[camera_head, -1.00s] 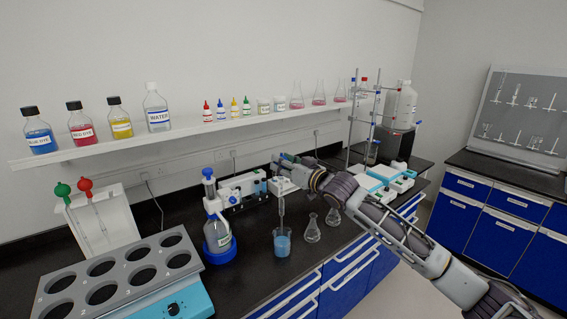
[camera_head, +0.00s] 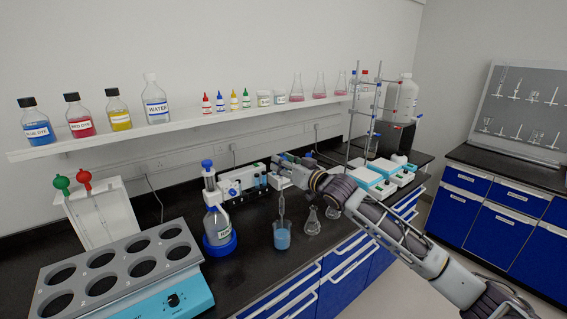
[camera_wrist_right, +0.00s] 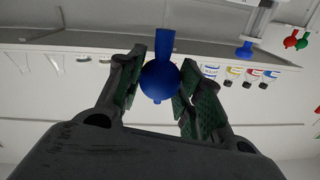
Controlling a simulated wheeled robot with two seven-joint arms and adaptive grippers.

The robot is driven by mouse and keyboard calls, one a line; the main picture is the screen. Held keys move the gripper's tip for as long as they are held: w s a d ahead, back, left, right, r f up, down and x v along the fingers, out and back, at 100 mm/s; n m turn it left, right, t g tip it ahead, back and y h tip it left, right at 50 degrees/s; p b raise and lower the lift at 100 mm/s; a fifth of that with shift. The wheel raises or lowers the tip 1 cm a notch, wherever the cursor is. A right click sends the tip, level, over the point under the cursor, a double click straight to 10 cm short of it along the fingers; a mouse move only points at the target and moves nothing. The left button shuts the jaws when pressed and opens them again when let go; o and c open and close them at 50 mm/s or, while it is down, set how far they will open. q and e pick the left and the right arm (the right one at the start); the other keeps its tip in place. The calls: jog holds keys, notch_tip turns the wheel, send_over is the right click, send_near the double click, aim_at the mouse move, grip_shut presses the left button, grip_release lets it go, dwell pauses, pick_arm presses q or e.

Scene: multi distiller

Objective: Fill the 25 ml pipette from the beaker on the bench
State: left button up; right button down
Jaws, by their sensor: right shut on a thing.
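My right gripper (camera_head: 280,168) is above the beaker (camera_head: 282,240) on the bench. The beaker holds blue liquid. A clear pipette (camera_head: 281,205) hangs upright below the gripper, its lower end reaching down at the beaker; whether the tip is in the liquid is too small to tell. In the right wrist view, my right gripper (camera_wrist_right: 160,82) is shut on a round blue bulb (camera_wrist_right: 159,80), with green-padded fingers on both sides. The liquid level inside the pipette cannot be made out. My left gripper is not in view.
Two flasks (camera_head: 312,222) stand close right of the beaker. A bottle with a blue-topped dispenser (camera_head: 217,222) stands left. A white rack (camera_head: 108,213) with green and red bulb pipettes and a grey block (camera_head: 120,262) are further left. A shelf (camera_head: 180,130) of bottles runs above.

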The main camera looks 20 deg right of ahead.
jog(key=shift+f+b, duration=0.65)
jog(key=shift+f, duration=1.25)
jog(key=c, duration=1.9)
grip_release()
jog(key=shift+o, duration=0.2)
jog(key=shift+o, duration=0.7)
